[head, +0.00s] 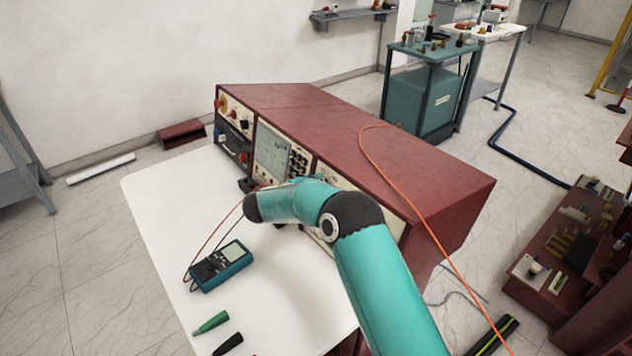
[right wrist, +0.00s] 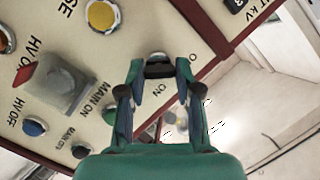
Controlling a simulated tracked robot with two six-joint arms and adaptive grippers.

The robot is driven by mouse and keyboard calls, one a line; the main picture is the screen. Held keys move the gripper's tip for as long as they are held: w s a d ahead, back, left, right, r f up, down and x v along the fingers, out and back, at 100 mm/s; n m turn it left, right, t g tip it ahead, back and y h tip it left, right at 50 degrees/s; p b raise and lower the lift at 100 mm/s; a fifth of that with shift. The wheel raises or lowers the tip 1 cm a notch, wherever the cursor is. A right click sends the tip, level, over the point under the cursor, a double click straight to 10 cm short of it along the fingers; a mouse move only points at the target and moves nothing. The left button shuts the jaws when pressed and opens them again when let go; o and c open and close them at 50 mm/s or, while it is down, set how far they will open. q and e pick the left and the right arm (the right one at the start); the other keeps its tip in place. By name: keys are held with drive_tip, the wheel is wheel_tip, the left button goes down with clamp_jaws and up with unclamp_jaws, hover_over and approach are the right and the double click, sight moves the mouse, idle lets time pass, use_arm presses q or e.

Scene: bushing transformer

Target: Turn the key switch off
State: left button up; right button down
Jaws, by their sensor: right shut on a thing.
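In the right wrist view, the key switch (right wrist: 157,57) sits near the edge of the cream panel, beside printed ON lettering. My right gripper (right wrist: 158,72) is at it, with its two fingers closed on the key's dark head. The fingers cover part of the key, and its exact angle is hard to read. In the head view, my right arm reaches over the white table to the red console (head: 420,170), and I cannot make out the fingertips or key there. My left gripper is not in view.
Near the key are a yellow button (right wrist: 101,16), a clear guard (right wrist: 66,87), a green button (right wrist: 110,115) and a blue button (right wrist: 35,126). A multimeter (head: 221,266) and green probe (head: 211,322) lie on the white table (head: 150,200). An orange cable (head: 398,193) crosses the console.

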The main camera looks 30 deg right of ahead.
drive_tip(key=shift+f, duration=0.25)
drive_tip(key=c, duration=0.8)
unclamp_jaws()
drive_tip(key=shift+r, duration=0.1)
drive_tip(key=shift+a, duration=0.1)
drive_tip(key=v, duration=1.1)
drive_tip(key=shift+s+a+r, duration=0.1)
drive_tip(key=shift+a, duration=0.3)
